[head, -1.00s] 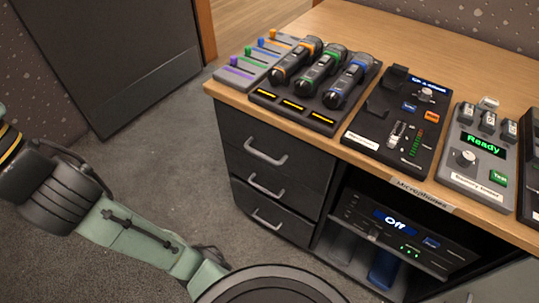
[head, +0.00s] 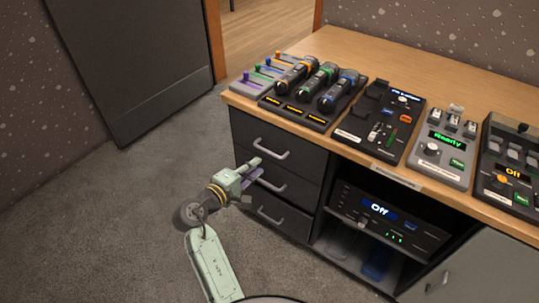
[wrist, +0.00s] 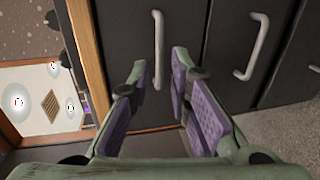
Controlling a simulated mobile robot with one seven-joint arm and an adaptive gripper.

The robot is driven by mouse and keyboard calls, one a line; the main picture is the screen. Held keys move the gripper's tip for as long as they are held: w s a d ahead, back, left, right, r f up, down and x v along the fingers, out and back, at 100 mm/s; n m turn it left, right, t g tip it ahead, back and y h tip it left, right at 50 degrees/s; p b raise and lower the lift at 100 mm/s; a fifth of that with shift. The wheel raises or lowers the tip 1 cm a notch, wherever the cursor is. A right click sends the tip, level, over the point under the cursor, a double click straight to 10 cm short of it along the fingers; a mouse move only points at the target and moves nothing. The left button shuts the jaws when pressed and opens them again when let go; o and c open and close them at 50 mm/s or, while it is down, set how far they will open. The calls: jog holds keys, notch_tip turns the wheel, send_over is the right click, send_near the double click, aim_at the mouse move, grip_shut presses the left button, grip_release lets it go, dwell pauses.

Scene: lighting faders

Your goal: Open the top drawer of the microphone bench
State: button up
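The microphone bench has a wood top and a stack of dark drawers with grey bar handles. The top drawer (head: 250,133) is shut, and its handle (head: 272,151) also shows in the wrist view (wrist: 158,50). My gripper (head: 257,168) is in front of the drawers, just below and left of that handle in the head view. In the wrist view my gripper (wrist: 160,64) is open, with purple-padded fingers. The top handle appears between the fingertips there, with nothing held; I cannot tell how far apart they are in depth. My gripper partly hides the middle drawer.
The bottom drawer (head: 280,215) is shut. An open bay with an "Off" unit (head: 385,218) is right of the drawers. Microphones (head: 318,82) and control panels (head: 440,150) stand on the bench top. Carpet (head: 120,220) left of the bench is clear.

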aim_at(271, 153)
jog(key=p+x, duration=0.1)
jog(key=x, duration=0.8)
jog(key=shift+w+d, duration=0.1)
jog(key=shift+w, duration=0.25)
grip_shut()
